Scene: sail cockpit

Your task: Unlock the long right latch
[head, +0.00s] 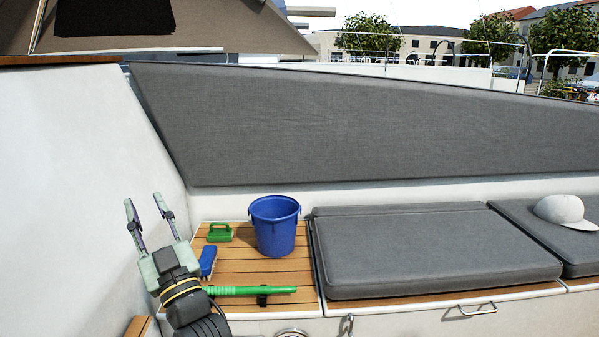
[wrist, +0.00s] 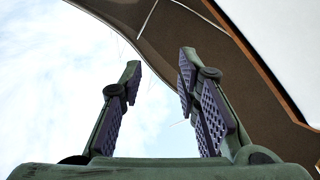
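My gripper (head: 146,205) is raised at the left in the head view, fingers pointing up and spread apart with nothing between them. The wrist view also shows the open gripper (wrist: 158,80) against sky and a canopy. On the front face of the bench in the head view, below the grey cushion, a small metal latch (head: 350,324) hangs near the bottom edge. Further right is a long metal bar (head: 478,310) on the same face, perhaps a handle or the long latch. My gripper is up and to the left of both, far apart from them.
A blue bucket (head: 275,228), a green scrubber (head: 220,232), a blue brush (head: 208,261) and a green handle (head: 250,290) lie on the wooden seat (head: 240,269). A grey cushion (head: 430,250) and a white cap (head: 563,211) are to the right. A white wall (head: 75,170) rises at the left.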

